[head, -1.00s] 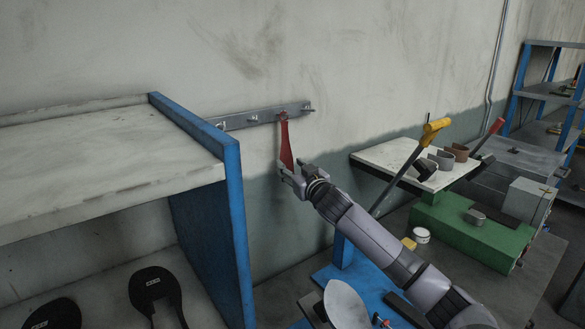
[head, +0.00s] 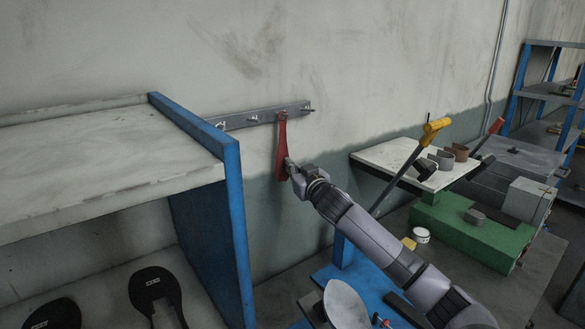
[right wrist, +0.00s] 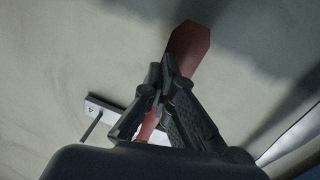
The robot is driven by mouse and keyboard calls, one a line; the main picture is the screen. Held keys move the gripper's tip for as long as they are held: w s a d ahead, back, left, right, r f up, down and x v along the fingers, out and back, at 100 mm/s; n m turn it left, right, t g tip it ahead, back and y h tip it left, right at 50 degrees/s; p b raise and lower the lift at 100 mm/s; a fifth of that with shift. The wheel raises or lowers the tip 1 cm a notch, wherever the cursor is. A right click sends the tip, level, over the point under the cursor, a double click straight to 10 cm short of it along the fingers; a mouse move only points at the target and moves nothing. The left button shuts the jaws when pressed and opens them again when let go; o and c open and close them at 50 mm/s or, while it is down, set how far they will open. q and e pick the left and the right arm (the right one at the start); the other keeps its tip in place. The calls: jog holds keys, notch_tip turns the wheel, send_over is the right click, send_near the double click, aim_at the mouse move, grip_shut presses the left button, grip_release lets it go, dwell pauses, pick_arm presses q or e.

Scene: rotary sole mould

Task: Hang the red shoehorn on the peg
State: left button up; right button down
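The red shoehorn (head: 281,146) hangs down nearly upright in front of the grey peg rail (head: 239,121) on the wall. Its top end overlaps the rail between the visible pegs. I cannot tell whether a peg passes through it. My right gripper (head: 290,168) is at the shoehorn's lower part. In the right wrist view, the fingers (right wrist: 160,85) are closed together on the shoehorn, with its broad red end (right wrist: 190,45) beyond them. One peg (head: 308,109) shows at the rail's right end and another (head: 253,118) left of the shoehorn. My left gripper is out of view.
A blue-sided shelf (head: 215,190) with dark paddle-like items stands at left, close to the rail. At right are a white-topped stand (head: 385,155), a yellow-handled tool (head: 433,130) and a green box (head: 465,232). The wall above the rail is clear.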

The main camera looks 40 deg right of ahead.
jog(key=c, duration=2.3)
grip_release()
jog(key=o, duration=1.3)
jog(key=shift+c, duration=0.2)
